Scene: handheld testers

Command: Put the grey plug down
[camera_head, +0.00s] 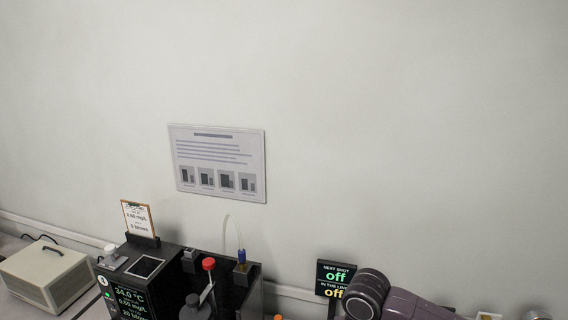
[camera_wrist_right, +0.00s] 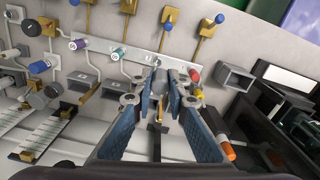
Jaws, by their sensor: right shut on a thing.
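My right gripper (camera_wrist_right: 160,92) shows in the right wrist view, its two blue fingers closed in from both sides. A small grey piece, which looks like the grey plug (camera_wrist_right: 159,79), is between the fingertips. The fingers hide part of it. It is in front of a pale panel strip (camera_wrist_right: 105,46) with coloured knobs; I cannot tell whether it touches anything. In the head view only part of my right arm shows at the bottom right, and the plug is not visible there. My left gripper is in neither view.
In the head view, a black instrument (camera_head: 172,267), a beige box (camera_head: 48,275) and an off sign (camera_head: 335,275) line the wall.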

